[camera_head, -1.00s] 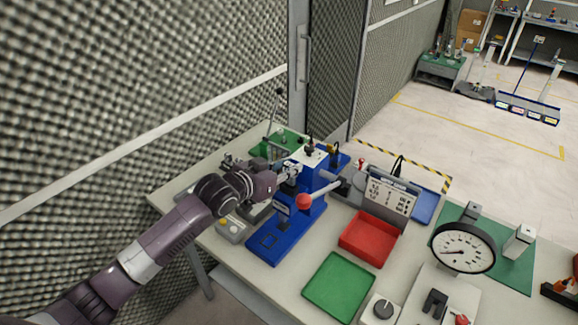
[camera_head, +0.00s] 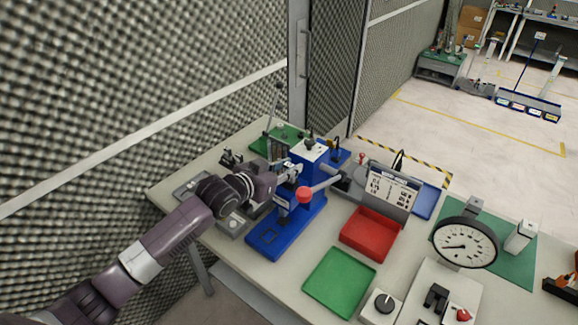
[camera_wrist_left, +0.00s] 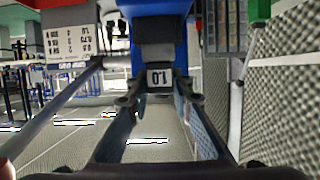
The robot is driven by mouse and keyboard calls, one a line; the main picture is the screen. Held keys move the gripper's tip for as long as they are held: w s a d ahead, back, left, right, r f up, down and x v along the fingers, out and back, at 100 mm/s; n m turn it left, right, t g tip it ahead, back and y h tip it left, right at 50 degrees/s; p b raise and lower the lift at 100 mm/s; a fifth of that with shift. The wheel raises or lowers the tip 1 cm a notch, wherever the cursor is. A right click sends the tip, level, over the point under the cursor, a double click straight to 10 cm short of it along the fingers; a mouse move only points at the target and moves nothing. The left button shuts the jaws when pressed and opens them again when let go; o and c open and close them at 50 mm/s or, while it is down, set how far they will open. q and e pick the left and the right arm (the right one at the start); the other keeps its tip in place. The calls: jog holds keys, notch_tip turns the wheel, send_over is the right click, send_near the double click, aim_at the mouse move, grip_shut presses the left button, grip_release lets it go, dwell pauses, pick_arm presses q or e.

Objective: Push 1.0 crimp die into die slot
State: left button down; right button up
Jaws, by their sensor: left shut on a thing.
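The 1.0 crimp die (camera_wrist_left: 159,78), a dark block with a white label marked 1.0, sits between the fingertips of my left gripper (camera_wrist_left: 159,101) in the left wrist view. The gripper is shut on it. The blue crimp press (camera_head: 296,210), with a red-knobbed lever, stands on the bench. Its blue body (camera_wrist_left: 158,8) is directly ahead of the die in the wrist view. In the head view my left gripper (camera_head: 288,174) is at the press's left side. The die slot is hidden, so I cannot tell how far in the die is. My right gripper is not in view.
A red tray (camera_head: 371,234) and a green tray (camera_head: 338,281) lie right of the press. A chart stand (camera_head: 389,190) is behind the red tray. A dial gauge (camera_head: 465,243) stands at right.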

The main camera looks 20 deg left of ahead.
pick_arm(q)
jog(key=shift+f+b, duration=0.3)
jog(key=shift+f, duration=0.25)
jog(key=c, duration=1.6)
grip_release()
jog(key=v, duration=1.2)
